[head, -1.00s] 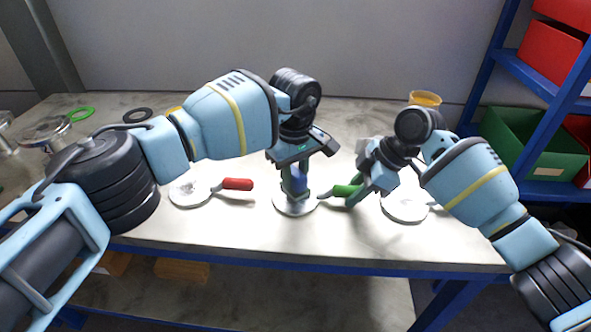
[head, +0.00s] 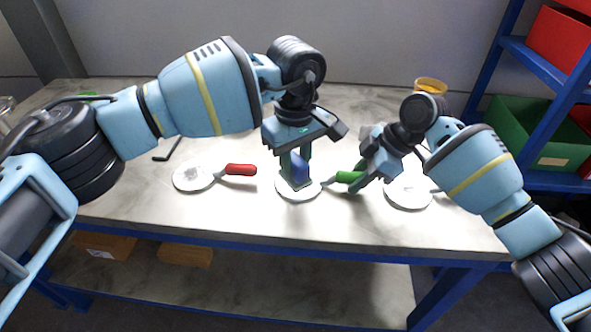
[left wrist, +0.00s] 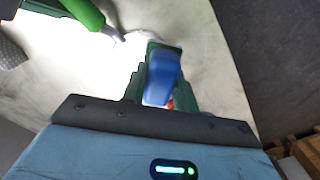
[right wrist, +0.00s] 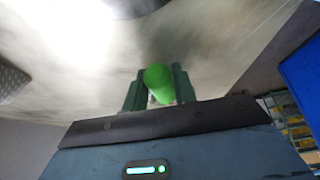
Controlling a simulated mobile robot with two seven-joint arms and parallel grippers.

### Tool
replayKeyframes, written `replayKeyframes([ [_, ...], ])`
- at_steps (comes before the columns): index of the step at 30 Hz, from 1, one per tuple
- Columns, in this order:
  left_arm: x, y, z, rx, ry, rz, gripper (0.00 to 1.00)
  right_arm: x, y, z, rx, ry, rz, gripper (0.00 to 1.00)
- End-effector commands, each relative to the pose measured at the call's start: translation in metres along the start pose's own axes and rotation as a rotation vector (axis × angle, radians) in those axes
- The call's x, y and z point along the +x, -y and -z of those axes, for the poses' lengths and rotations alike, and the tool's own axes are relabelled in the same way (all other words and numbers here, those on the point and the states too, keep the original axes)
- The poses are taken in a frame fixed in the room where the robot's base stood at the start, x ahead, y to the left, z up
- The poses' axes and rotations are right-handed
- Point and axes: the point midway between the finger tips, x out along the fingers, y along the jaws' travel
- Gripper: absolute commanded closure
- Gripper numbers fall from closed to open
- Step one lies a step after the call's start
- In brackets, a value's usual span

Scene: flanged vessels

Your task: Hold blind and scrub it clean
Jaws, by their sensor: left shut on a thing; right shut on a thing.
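The blind is a pale round plate (head: 288,191) with a green handle (head: 347,177), lying at the middle of the bench. My right gripper (head: 361,180) is shut on the green handle, which also shows between its fingers in the right wrist view (right wrist: 158,82). My left gripper (head: 296,180) is shut on a blue scrubber (head: 298,170) and holds it upright over the plate. The scrubber fills the jaws in the left wrist view (left wrist: 161,76). Its lower end is at the plate; I cannot tell whether it touches.
A similar plate (head: 190,178) with a red handle (head: 241,169) lies left. Another pale plate (head: 409,194) lies right, near my right arm. A yellow cup (head: 431,86) stands behind. A blue shelf with a green bin (head: 525,135) stands right. The bench's front strip is clear.

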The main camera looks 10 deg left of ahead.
Motion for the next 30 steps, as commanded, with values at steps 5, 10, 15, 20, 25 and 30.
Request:
replayKeyframes([
  [5,-0.017,0.0,0.0,0.0,-0.002,-0.002,0.93,0.0,0.0,0.0,0.0,-0.001,-0.001,0.91],
  [10,-0.032,0.0,0.0,0.0,0.0,0.0,0.93,0.0,0.0,0.0,0.0,-0.001,0.0,0.91],
  [15,-0.038,0.0,0.0,0.0,-0.001,-0.001,0.93,0.0,0.0,0.0,0.0,-0.001,0.0,0.91],
  [20,-0.039,0.0,0.0,0.0,0.0,0.0,0.93,0.0,0.0,0.0,-0.001,-0.001,0.0,0.91],
  [25,-0.038,0.0,0.0,0.0,0.0,0.0,0.93,0.0,0.0,0.0,-0.001,0.0,0.001,0.91],
  [30,-0.038,0.0,0.0,0.0,0.0,0.0,0.93,0.0,0.0,0.0,-0.001,0.0,0.001,0.65],
])
